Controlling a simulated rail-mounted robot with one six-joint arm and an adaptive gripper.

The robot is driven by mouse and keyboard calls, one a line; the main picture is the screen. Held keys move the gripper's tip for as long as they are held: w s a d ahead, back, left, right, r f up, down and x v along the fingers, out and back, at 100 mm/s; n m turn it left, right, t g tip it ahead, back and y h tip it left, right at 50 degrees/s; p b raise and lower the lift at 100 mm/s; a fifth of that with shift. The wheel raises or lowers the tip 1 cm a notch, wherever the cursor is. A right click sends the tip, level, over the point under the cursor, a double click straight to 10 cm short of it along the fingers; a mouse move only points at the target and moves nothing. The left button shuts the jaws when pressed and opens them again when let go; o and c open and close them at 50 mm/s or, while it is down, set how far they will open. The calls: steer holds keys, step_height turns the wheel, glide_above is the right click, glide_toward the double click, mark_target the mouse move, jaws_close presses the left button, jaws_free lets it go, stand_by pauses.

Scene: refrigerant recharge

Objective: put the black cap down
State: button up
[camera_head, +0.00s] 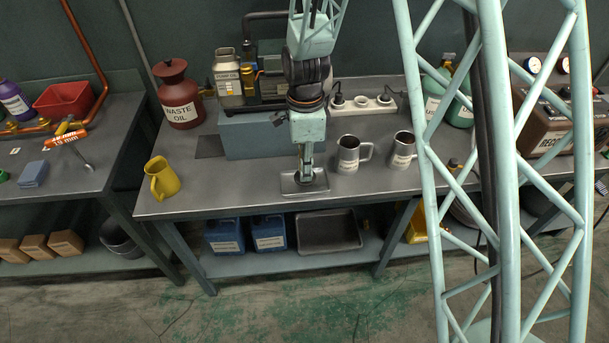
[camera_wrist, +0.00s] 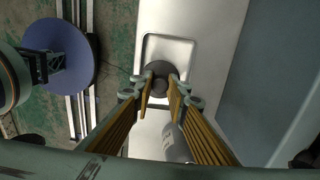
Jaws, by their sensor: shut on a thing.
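My gripper (camera_head: 305,172) points down over a small shallow metal tray (camera_head: 291,186) near the front edge of the bench. In the wrist view my gripper (camera_wrist: 161,92) has its fingers closed on the black cap (camera_wrist: 159,74), which is small, dark and round. The cap is held over the tray, whose raised rim (camera_wrist: 166,36) surrounds it in that view. I cannot tell whether the cap touches the tray floor. In the head view the cap is not distinguishable behind the fingers.
Two metal mugs (camera_head: 348,155) (camera_head: 403,153) stand just right of my gripper. A yellow jug (camera_head: 163,179) stands at the bench's left end. A blue-grey block (camera_head: 252,136) and a red waste oil can (camera_head: 178,98) are behind. Bench left of the tray is clear.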

stand_by(0.3)
steer(key=shift+w+a+f, duration=0.1)
steer(key=shift+w, duration=0.45)
steer(key=shift+s+f+b, duration=0.1)
steer(key=shift+f+b, duration=0.45)
steer(key=shift+f, duration=1.15)
steer(key=shift+f, duration=0.15)
steer(key=o, duration=0.8)
steer(key=shift+c, duration=0.2)
step_height(320, 180, up, 11)
steer(key=shift+r+p, duration=0.1)
steer(key=shift+p, duration=0.95)
steer(key=shift+r, duration=0.55)
